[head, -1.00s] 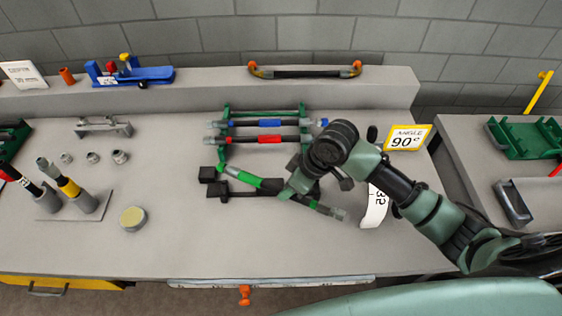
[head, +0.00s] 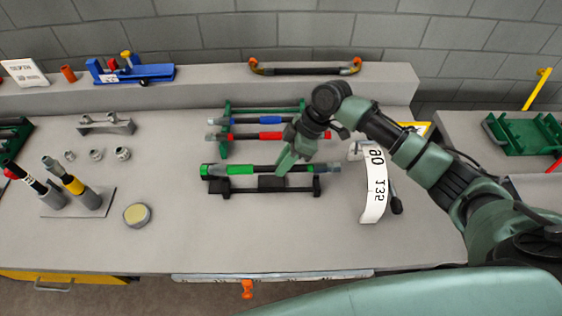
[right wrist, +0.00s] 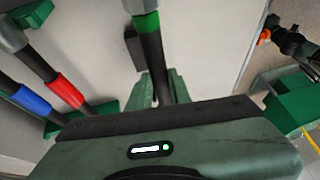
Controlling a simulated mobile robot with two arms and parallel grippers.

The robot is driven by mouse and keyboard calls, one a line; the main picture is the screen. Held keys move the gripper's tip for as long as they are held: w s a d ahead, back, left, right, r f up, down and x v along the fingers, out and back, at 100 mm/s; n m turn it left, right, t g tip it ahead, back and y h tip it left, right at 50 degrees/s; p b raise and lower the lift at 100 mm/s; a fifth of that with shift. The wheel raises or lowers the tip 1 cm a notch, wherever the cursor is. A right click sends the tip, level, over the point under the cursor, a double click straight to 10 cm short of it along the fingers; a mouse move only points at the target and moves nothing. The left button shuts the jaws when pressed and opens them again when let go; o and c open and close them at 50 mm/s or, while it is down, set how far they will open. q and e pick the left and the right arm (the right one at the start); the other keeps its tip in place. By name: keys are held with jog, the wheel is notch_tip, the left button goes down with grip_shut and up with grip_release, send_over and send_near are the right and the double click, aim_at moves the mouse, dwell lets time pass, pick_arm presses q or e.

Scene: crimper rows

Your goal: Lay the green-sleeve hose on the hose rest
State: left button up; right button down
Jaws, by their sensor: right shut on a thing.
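The green-sleeve hose (head: 234,169) is a dark hose with a green band and grey ends. It lies nearly level in the head view, lined up along the black hose rest (head: 271,184). Its left end is close to the rest's left post; whether the hose touches the rest or hovers just above it, I cannot tell. My right gripper (head: 284,168) is shut on the hose right of its middle. In the right wrist view the hose (right wrist: 152,48) runs between the two green fingers (right wrist: 158,88). My left gripper is not in view.
Behind, a green rack (head: 226,135) holds a blue-sleeve hose (head: 270,121) and a red-sleeve hose (head: 271,135). A white angle scale (head: 374,185) stands to the right. A round tin (head: 137,215) sits at left. The bench front is clear.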

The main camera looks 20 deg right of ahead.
jog(key=shift+f+b, duration=0.45)
jog(key=shift+f, duration=0.35)
jog(key=shift+f+b, duration=1.15)
jog(key=shift+f, duration=1.25)
jog(key=shift+p, duration=0.4)
jog(key=c, duration=1.2)
grip_release()
jog(key=shift+s+f, duration=0.1)
jog(key=b+v, duration=0.1)
jog(key=v, duration=0.6)
jog(key=shift+d+r+b, duration=0.1)
jog(key=shift+r+b, duration=0.2)
jog(key=shift+r, duration=0.1)
jog(key=shift+f, duration=0.1)
